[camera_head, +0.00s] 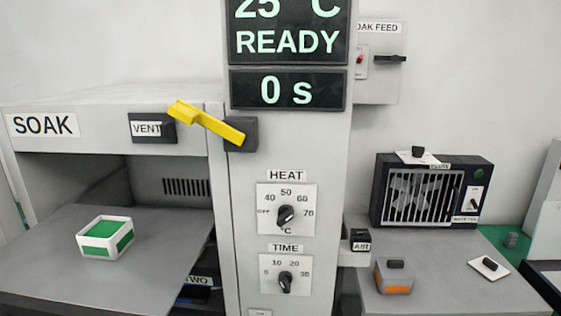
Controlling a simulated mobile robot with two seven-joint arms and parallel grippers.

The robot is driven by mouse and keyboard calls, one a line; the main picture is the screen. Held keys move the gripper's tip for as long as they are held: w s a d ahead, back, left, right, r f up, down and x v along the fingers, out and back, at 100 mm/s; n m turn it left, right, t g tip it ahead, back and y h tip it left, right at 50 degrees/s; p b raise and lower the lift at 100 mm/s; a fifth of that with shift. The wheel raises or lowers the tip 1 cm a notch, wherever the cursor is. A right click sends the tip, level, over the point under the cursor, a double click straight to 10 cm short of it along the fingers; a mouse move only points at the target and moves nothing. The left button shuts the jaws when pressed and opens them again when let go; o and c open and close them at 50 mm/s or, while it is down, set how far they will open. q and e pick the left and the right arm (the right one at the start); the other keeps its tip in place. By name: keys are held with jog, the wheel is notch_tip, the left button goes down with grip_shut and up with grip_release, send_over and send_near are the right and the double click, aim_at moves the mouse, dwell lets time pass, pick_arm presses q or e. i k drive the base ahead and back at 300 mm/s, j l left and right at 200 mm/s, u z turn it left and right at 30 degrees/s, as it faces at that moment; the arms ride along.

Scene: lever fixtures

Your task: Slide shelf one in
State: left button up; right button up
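A flat dark grey shelf (155,262) at the lower left extends forward out of the open chamber labelled SOAK (42,125). No "one" label is readable on it, so I cannot be sure it is shelf one. A small white box with green panels (105,237) stands on the shelf, left of its middle. Below the shelf's right side, a label reading TWO (197,281) is partly hidden. A yellow lever (207,123) slants down to the right across the chamber's front corner. Neither of my grippers is in view.
A column with displays reading READY and 0 s, plus HEAT (286,215) and TIME (285,282) knobs, stands right of the chamber. On the right bench are a fan unit (430,190), an orange-fronted block (395,277) and a small switch plate (489,265).

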aim_at(44, 271)
jog(key=u, duration=0.45)
jog(key=k+u, duration=0.15)
jog(key=u, duration=0.75)
jog(key=k+j, duration=0.05)
